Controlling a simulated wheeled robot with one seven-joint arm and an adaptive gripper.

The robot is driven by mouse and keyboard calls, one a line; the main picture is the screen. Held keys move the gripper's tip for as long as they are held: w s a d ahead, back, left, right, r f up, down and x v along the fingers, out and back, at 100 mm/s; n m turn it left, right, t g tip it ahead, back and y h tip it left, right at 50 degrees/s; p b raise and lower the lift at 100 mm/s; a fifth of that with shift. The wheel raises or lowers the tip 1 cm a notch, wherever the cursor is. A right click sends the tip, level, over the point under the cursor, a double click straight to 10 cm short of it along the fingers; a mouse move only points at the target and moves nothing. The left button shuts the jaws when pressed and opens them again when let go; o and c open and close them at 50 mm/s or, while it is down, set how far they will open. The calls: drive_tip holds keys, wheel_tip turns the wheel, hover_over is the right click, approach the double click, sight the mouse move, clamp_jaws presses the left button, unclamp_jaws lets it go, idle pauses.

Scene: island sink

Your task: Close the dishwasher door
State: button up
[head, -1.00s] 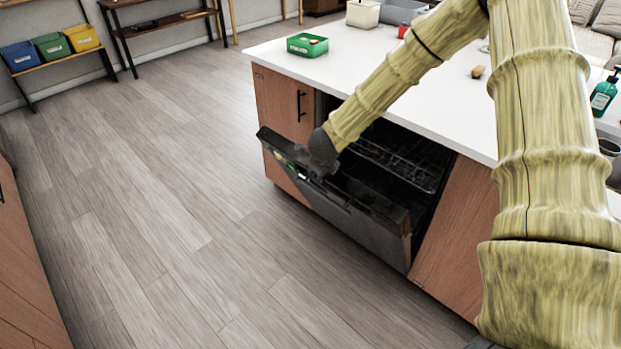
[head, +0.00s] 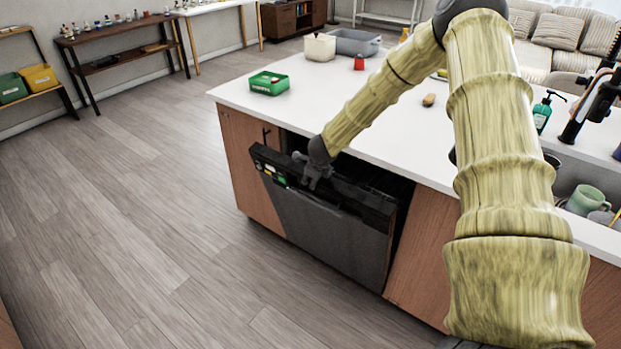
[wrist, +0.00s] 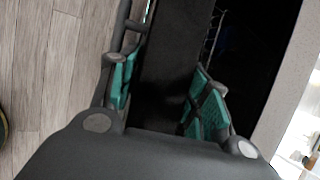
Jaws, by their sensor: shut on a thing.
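The dishwasher door (head: 325,235) is a dark grey panel in the front of the island. It stands nearly upright, its top edge leaning out from the island, with a dark gap behind it. My gripper (head: 312,180) is at the door's top edge, left of its middle. In the wrist view my gripper's green-padded fingers (wrist: 160,88) sit on either side of the dark door edge (wrist: 172,50), shut on it. The dishwasher's inside is mostly hidden by the door and my arm.
The white island top (head: 300,100) holds a green tray (head: 269,83), a red can (head: 359,63) and a soap bottle (head: 542,114). Wooden cabinet panels (head: 248,165) flank the dishwasher. The floor (head: 150,220) in front and to the left is clear.

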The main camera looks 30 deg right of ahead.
drive_tip(key=shift+d, duration=0.1)
drive_tip(key=o, duration=1.4)
drive_tip(key=shift+f, duration=0.1)
drive_tip(key=v, duration=1.2)
drive_tip(key=shift+d, duration=0.1)
